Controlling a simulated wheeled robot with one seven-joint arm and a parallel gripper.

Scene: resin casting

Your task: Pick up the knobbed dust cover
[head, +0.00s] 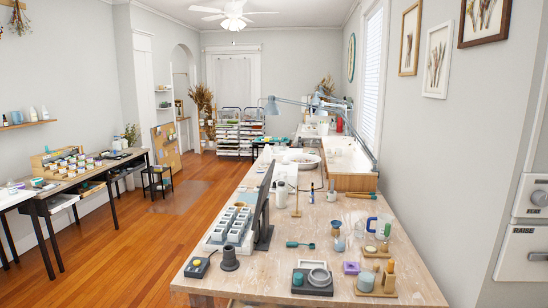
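I cannot pick out the knobbed dust cover with certainty; the small items on the long pale worktable (262,278) are hard to tell apart at this size. At its near end a grey round piece (319,277) lies on a dark square base. A pale bluish rounded piece (365,282) stands to its right, beside an upright wooden-handled tool (389,275). My gripper is not in view.
A dark upright panel (265,208) and a tray of grey molds (221,240) stand on the table's left. A desk lamp (272,107) reaches over the far part. A side table (100,172) stands along the left wall. The wooden floor (125,232) between them is clear.

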